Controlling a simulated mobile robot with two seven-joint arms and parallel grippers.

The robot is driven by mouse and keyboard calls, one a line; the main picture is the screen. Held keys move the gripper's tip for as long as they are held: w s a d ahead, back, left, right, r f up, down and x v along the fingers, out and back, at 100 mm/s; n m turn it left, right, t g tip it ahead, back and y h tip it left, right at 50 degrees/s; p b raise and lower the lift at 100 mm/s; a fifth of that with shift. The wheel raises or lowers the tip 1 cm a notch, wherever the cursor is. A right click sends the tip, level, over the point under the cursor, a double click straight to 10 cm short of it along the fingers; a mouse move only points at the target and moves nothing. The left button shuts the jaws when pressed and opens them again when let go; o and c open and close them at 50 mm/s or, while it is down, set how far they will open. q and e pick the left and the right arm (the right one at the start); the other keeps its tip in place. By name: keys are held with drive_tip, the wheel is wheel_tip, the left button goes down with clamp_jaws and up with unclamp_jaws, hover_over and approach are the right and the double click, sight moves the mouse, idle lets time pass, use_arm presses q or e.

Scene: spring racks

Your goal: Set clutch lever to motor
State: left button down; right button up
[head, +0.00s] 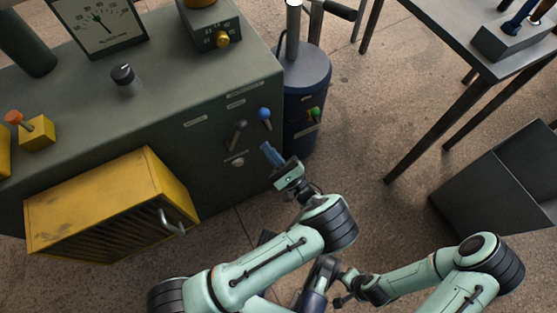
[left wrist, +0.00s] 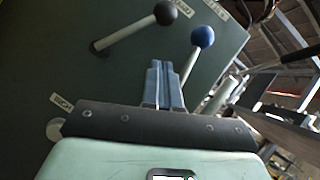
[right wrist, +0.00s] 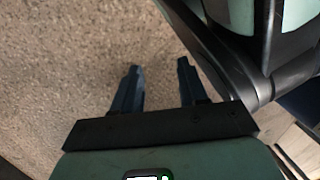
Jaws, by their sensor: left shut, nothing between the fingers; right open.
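A lever with a black knob (head: 240,125) and a lever with a blue knob (head: 264,114) stick out of the grey-green machine's front panel. In the left wrist view the black knob (left wrist: 165,13) is at the top, its rod slanting down left, and the blue knob (left wrist: 203,36) is right of it. I cannot read which lever is the clutch or where motor is marked. My left gripper (head: 267,149) is shut and empty below the levers. In its wrist view the fingertips (left wrist: 160,65) appear beside the blue lever's rod; contact is unclear. My right gripper (right wrist: 160,65) is open and empty above the floor.
The machine (head: 215,85) carries a yellow louvred box (head: 105,205) with a handle. A table (head: 455,40) and a dark bin (head: 510,180) are at right; open floor lies between.

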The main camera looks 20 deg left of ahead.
use_arm(q)
drive_tip(key=a+r, duration=0.4)
drive_tip(key=r, duration=0.1)
drive_tip(key=shift+a+b, duration=0.2)
drive_tip(key=shift+b, duration=0.1)
use_arm(e)
drive_tip(key=shift+s+d+f, duration=0.1)
drive_tip(key=shift+s+f, duration=0.35)
drive_tip(key=shift+s, duration=0.25)
drive_tip(key=w+a+r+t+p, duration=0.1)
drive_tip(key=w+r+t+p, duration=0.3)
drive_tip(key=w+r, duration=0.45)
use_arm(q)
drive_tip(key=s+a+r+n+g+h+p, duration=0.2)
drive_tip(key=s+a+n+g+p, duration=0.3)
drive_tip(key=n, duration=0.6)
drive_tip(key=shift+s+r+n+g+p, duration=0.35)
drive_tip(key=shift+r+g+p, duration=0.2)
drive_tip(key=shift+p, duration=0.35)
use_arm(e)
drive_tip(key=s+a+r+n+g+y, duration=0.1)
drive_tip(key=s+a+r+g, duration=0.3)
drive_tip(key=s, duration=0.5)
drive_tip(key=shift+s+a+r, duration=0.3)
drive_tip(key=shift+a+r, duration=0.2)
drive_tip(key=shift+r, duration=0.5)
use_arm(q)
drive_tip(key=shift+s+g, duration=0.1)
drive_tip(key=shift+g, duration=0.15)
